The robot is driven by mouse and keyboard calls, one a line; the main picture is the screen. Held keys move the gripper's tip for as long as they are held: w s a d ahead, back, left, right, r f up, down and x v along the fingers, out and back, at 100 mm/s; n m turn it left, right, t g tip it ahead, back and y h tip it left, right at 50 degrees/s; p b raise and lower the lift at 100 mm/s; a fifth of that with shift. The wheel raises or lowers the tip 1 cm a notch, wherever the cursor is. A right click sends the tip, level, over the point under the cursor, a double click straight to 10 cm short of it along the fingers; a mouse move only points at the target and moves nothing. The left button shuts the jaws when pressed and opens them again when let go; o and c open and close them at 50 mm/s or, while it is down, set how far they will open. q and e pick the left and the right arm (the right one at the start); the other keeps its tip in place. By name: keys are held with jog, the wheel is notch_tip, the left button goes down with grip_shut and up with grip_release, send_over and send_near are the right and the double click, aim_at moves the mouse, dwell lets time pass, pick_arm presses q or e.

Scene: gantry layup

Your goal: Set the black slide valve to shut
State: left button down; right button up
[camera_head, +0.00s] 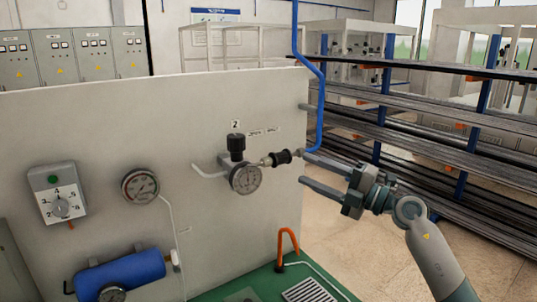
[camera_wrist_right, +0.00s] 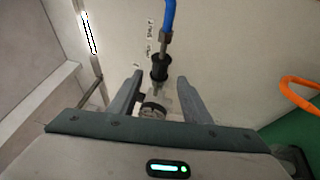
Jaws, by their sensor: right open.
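The black slide valve (camera_head: 282,157) is a ribbed dark sleeve on the short line between the gauge of the regulator and the blue hose, in front of the pale panel. It also shows in the right wrist view (camera_wrist_right: 159,68), just beyond and between the fingertips. My right gripper (camera_head: 303,168) is open, just right of the valve, its two fingers pointing left toward it. In the right wrist view the gripper (camera_wrist_right: 159,80) has nothing clearly between its fingers. Small labels (camera_head: 264,132) above the valve are too small to read. My left gripper is out of view.
A black-knobbed regulator with a round gauge (camera_head: 246,178) sits left of the valve. The blue hose (camera_head: 321,100) rises on the right. An orange hooked handle (camera_head: 288,240) stands below, on the green bench. Shelves of dark bars (camera_head: 430,120) stand behind at right.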

aim_at(280, 158)
jog(key=b+x, duration=0.3)
jog(key=x, duration=1)
jog(key=shift+w+a, duration=0.15)
jog(key=shift+a, duration=0.05)
